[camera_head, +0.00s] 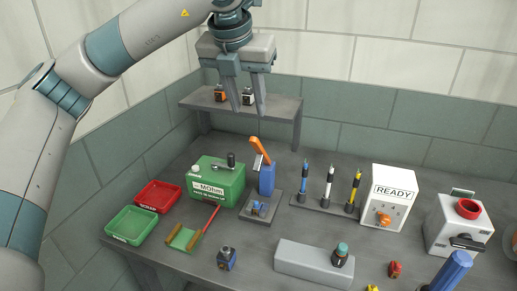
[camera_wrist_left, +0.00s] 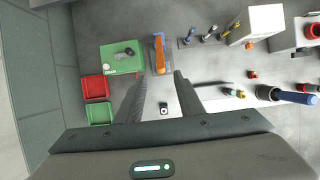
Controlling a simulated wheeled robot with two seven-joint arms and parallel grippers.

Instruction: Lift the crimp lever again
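The crimp press is a blue post (camera_head: 267,178) on a dark base. Its orange crimp lever (camera_head: 260,148) is raised, tilting up and to the left from the post's top. A small blue and metal part (camera_head: 258,208) sits on the base in front of the post. In the left wrist view the orange lever (camera_wrist_left: 159,42) shows just beyond and between the fingers. My left gripper (camera_head: 249,110) is open and empty, fingers pointing down, above the press and apart from the lever. It also shows open in the left wrist view (camera_wrist_left: 160,76). My right gripper is not in view.
A green MOhm box (camera_head: 214,186) stands close left of the press. Red (camera_head: 159,196) and green (camera_head: 132,226) trays lie farther left. A rack with upright probes (camera_head: 328,186) and a white READY box (camera_head: 393,196) stand right. A raised shelf (camera_head: 278,107) is behind.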

